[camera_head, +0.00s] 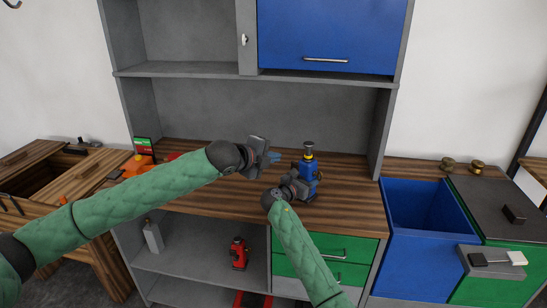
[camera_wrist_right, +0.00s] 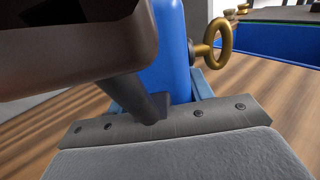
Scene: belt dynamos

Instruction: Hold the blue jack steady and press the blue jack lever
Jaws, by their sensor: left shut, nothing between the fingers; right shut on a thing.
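The blue jack (camera_head: 307,172) stands upright on the wooden worktop, with a yellow collar and a dark round top. My right gripper (camera_head: 302,188) is shut on its lower body from the front. In the right wrist view the jack's blue body (camera_wrist_right: 172,45) rises behind the gripper, with a brass ring (camera_wrist_right: 217,42) on its side. My left gripper (camera_head: 274,157) is shut and empty, just left of the jack and above the worktop. A small blue part shows at its tips; I cannot tell whether this is the jack lever or the fingertips.
A red jack (camera_head: 239,253) stands on the lower shelf, near a grey bottle (camera_head: 153,236). An orange device (camera_head: 138,164) sits at the worktop's left. A blue open bin (camera_head: 412,243) is at right. A blue cabinet door (camera_head: 330,30) hangs above.

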